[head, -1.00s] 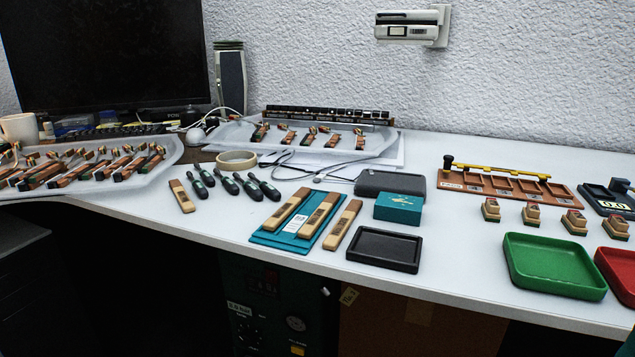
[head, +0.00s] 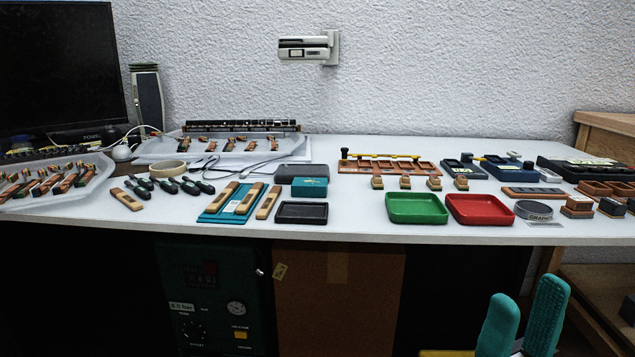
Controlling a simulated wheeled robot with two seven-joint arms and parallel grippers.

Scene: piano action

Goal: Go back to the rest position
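My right gripper (head: 524,316) shows at the bottom right of the head view, below and in front of the table edge. Its two teal fingers point up with a gap between them, and nothing shows in the gap. It is open and clear of the table (head: 345,231). My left gripper is outside the view.
A green tray (head: 417,208) and a red tray (head: 480,209) stand near the front edge. A black tray (head: 302,212) and a teal mat (head: 218,216) lie left of them. A wooden stand (head: 606,130) is at the far right. A green cabinet (head: 213,300) is below the table.

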